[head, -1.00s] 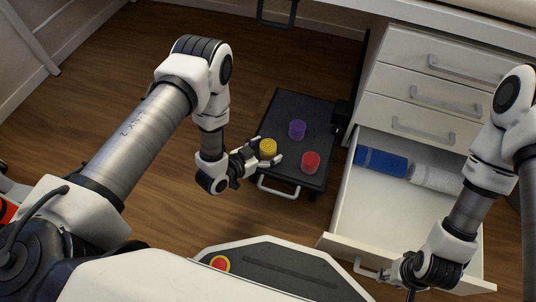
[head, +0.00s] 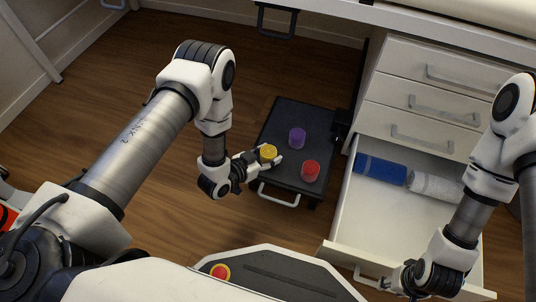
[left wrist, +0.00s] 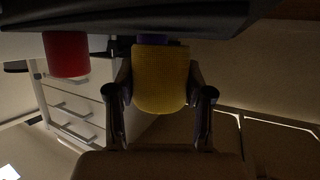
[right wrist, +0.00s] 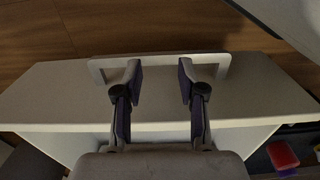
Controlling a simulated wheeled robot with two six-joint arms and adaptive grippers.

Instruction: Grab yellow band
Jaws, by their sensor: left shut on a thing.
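The yellow band (head: 268,152) is a short roll on the dark top of a low cart (head: 280,122), at its near left part. My left gripper (head: 266,161) is shut on it from the side. In the left wrist view the yellow band (left wrist: 160,80) fills the space between the two fingers (left wrist: 160,95). Whether its base still touches the cart I cannot tell. My right gripper (right wrist: 160,85) is open, with its fingers apart at the handle (right wrist: 112,67) of the open drawer. Whether it touches the handle I cannot tell.
A purple roll (head: 297,138) and a red roll (head: 311,171) stand on the cart near the yellow one. The pulled-out drawer (head: 370,215) at right holds a blue roll (head: 380,169) and a white roll (head: 435,187). The wooden floor (head: 90,120) at left is clear.

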